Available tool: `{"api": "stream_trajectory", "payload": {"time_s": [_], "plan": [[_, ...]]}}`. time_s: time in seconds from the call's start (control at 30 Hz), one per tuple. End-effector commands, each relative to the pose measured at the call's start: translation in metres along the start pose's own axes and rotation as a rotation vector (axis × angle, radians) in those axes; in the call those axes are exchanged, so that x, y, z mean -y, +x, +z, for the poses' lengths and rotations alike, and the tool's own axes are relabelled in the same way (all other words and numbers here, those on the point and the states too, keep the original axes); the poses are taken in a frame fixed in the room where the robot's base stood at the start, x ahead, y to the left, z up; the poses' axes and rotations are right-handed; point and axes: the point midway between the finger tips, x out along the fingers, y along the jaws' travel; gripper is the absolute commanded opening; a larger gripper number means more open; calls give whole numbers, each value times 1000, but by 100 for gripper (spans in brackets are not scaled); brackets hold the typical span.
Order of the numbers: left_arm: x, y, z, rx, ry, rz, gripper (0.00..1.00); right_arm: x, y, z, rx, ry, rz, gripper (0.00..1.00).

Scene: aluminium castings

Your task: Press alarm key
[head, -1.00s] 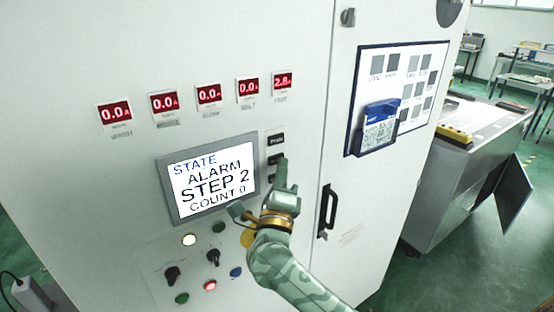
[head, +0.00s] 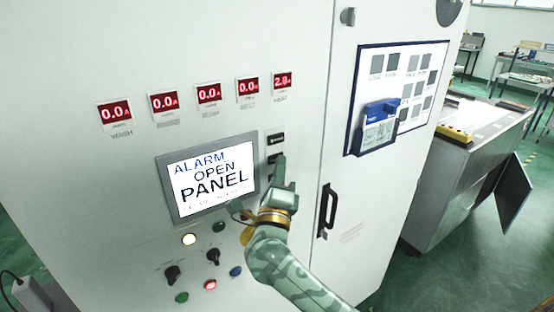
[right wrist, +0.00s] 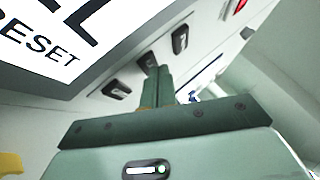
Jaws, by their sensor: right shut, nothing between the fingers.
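A white cabinet front carries a tilted display screen (head: 211,178) that reads ALARM OPEN PANEL. A column of small black keys stands just right of it. The top key (head: 276,139) is clear, and the middle key (head: 275,158) shows beside my fingertips. The lower key is mostly hidden in the head view but shows in the right wrist view (right wrist: 117,90). My right gripper (head: 281,160) is shut and empty, its tips at the middle key. The right wrist view has the tips (right wrist: 158,70) overlapping that key's edge; I cannot tell whether they touch. Key labels are unreadable. My left gripper is out of view.
Red number displays (head: 209,93) run above the screen. Knobs and coloured buttons (head: 210,285) sit below it. A black door handle (head: 327,210) is right of my right wrist. A blue-and-white device (head: 379,127) hangs on a chart (head: 417,70) on the door.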

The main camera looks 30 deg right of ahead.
Motion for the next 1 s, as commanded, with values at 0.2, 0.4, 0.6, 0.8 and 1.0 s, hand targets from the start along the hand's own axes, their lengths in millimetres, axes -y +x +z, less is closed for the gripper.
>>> {"api": "stream_trajectory", "payload": {"time_s": [0.2, 0.4, 0.6, 0.8, 1.0], "plan": [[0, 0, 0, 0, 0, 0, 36, 0, 1, 0, 0, 0, 0, 0], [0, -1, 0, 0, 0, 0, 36, 1, 0, 0, 0, 0, 0, 0], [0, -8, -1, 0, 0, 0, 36, 6, -6, -5, 0, 0, 1, 0], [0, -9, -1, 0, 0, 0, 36, 8, -11, -8, 0, 1, 0, 0], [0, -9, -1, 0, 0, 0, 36, 8, -11, -8, 0, 1, 0, 0]]}}
